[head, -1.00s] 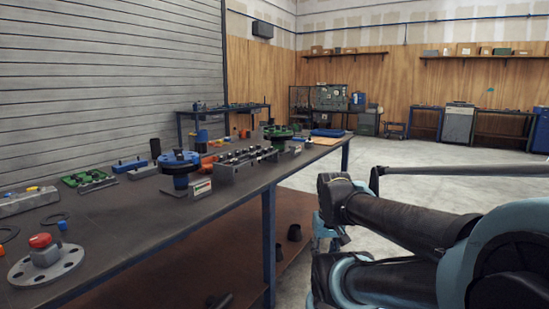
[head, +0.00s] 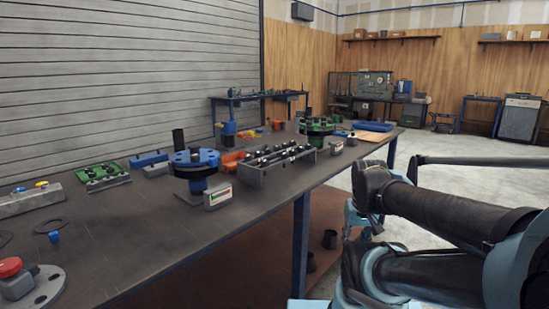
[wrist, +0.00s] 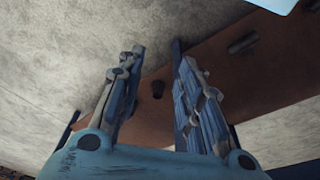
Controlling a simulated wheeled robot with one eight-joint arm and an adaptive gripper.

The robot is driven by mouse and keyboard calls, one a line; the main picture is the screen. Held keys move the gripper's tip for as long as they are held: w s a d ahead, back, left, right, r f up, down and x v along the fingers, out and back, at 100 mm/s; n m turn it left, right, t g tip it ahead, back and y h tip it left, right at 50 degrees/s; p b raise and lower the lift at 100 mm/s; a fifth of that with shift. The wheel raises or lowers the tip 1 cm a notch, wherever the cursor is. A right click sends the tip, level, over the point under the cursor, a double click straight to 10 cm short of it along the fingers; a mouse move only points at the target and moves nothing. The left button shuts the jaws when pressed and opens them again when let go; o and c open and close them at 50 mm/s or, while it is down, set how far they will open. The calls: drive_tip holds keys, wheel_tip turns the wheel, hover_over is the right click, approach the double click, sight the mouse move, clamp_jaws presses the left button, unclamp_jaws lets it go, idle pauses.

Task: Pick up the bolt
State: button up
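Several dark bolts lie in a grey open tray (head: 256,178) on the workbench, between a blue flanged pipe (head: 195,168) and a green flanged pipe (head: 316,127). Which of them is the task's bolt I cannot tell. My gripper (wrist: 158,48) shows in the wrist view with its two fingers spread apart and nothing between them. It points down over the floor and the bench's brown lower shelf, away from the tray. In the head view my folded arm fills the right side, and the fingers cannot be made out clearly.
The workbench (head: 130,240) runs from front left to back right. Dark cylinders (head: 330,239) stand below. Open floor lies right.

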drive_tip(key=shift+w+a, duration=0.2)
drive_tip(key=shift+w, duration=0.4)
drive_tip(key=w+a+r+n+g, duration=0.1)
drive_tip(key=w+a+r+n, duration=0.3)
drive_tip(key=w+r, duration=0.6)
drive_tip(key=w+a+r+n, duration=0.4)
drive_tip(key=w+r, duration=0.2)
drive_tip(key=r, duration=0.7)
drive_tip(key=w+a+r+n+g, duration=0.1)
drive_tip(key=w+a+r+n, duration=0.7)
drive_tip(key=w+a+r, duration=0.6)
hover_over(284, 153)
wheel_tip(284, 153, down, 13)
drive_tip(key=shift+s+f, duration=0.1)
drive_tip(key=shift+f, duration=2.55)
clamp_jaws()
